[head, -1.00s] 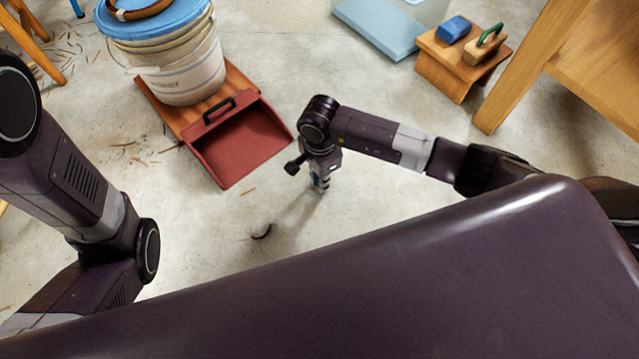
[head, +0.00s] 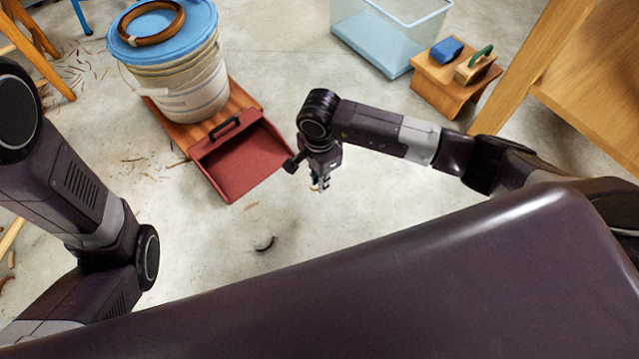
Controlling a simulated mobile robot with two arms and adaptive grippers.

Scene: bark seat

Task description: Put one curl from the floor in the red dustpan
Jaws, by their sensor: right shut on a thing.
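The red dustpan (head: 243,168) lies on the floor left of centre, its black handle toward the bucket and its open edge toward me. My right gripper (head: 321,186) points down just right of the dustpan, apart from it. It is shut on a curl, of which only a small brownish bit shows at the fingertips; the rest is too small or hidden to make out. A dark curl (head: 265,244) lies on the floor below the dustpan. Pale curls (head: 133,160) lie left of the dustpan. My left arm is at the left, but its gripper is out of view.
A white bucket (head: 186,85) with a blue lid (head: 195,20) and a brown ring (head: 150,38) stands on a wooden board behind the dustpan. A clear bin (head: 372,44) and a small wooden stool (head: 448,88) stand at the back right. Floor between gripper and bin is clear.

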